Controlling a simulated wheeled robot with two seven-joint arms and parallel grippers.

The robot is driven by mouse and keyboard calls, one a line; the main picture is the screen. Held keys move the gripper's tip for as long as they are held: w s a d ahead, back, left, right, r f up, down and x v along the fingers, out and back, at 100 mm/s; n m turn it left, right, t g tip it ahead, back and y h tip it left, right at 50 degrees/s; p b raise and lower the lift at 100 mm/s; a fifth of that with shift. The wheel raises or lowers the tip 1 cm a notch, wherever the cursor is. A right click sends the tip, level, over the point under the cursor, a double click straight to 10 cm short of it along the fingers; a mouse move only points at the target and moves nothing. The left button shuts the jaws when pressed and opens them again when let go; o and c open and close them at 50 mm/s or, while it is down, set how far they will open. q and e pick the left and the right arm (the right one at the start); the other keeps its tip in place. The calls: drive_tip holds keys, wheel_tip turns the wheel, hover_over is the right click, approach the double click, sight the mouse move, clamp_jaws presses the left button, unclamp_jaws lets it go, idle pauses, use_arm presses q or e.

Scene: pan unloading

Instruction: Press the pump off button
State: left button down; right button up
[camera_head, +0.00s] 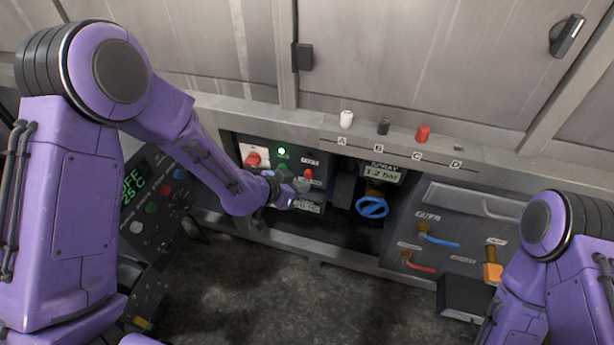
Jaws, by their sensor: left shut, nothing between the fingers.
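The pump panel (262,147) is a dark box under the ledge, left of centre. It has a red switch (252,159) on a white plate, a lit green lamp (281,151) and a red button (308,173) at its right. My left gripper (300,186) is shut and empty, with its tips just below and left of the red button. I cannot tell whether they touch it. The gripper covers part of the panel's lower half. My right arm comes in at the lower right, and its gripper is out of view.
A display reading 1.2 bar (381,173) sits above a blue valve wheel (372,207). White (346,119), black (383,126) and red (422,133) pieces stand on the ledge. A control box (160,200) with several buttons stands at left. The dark floor (260,290) is clear.

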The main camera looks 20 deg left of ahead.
use_arm(q)
drive_tip(key=shift+w, duration=0.1)
idle(0.5)
drive_tip(key=shift+w+p, duration=0.3)
drive_tip(key=shift+w, duration=0.05)
drive_tip(key=shift+w, duration=0.5)
idle(0.6)
drive_tip(key=shift+s, duration=0.1)
drive_tip(key=shift+s+p, duration=0.4)
drive_tip(key=shift+s, duration=0.45)
